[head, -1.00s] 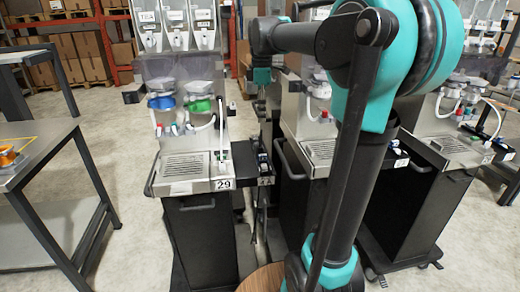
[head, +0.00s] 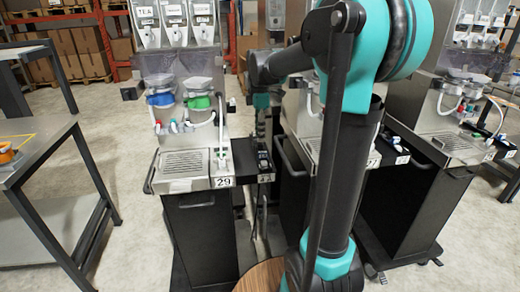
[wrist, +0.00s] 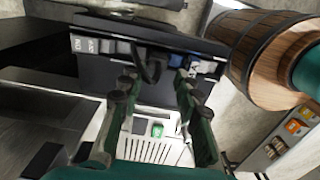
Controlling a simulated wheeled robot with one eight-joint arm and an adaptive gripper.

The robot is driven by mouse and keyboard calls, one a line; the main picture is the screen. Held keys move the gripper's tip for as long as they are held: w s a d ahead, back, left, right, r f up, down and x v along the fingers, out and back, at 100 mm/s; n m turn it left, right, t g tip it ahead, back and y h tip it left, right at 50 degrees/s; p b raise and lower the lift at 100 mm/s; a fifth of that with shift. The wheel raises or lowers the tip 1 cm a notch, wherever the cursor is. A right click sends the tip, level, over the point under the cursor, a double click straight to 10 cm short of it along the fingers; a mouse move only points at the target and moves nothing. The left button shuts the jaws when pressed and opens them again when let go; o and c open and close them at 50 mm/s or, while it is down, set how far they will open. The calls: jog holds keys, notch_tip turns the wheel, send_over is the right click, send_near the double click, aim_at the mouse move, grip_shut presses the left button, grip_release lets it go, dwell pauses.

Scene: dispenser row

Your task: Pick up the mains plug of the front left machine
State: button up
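The front left machine (head: 195,185) bears the number 29 and has a black side shelf (head: 240,165) at its right. My gripper (wrist: 155,88) is open, with its two dark green fingers apart. A dark, curved piece (wrist: 150,66), possibly the mains plug or its cable, shows just beyond and between the fingertips, against a black box. I cannot tell whether a finger touches it. In the head view my gripper (head: 262,125) is a small dark shape above the side shelf, and the plug cannot be made out clearly there.
A white slotted panel with a green switch (wrist: 157,130) lies between the fingers in the wrist view. Other machines (head: 455,150) stand close on the right. A metal workbench (head: 35,150) stands at the left, with bare floor between it and machine 29.

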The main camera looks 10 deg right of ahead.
aim_at(260, 144)
jog(key=shift+w+d+f, duration=0.1)
jog(key=shift+w+f, duration=0.05)
jog(key=shift+f, duration=2.5)
grip_shut()
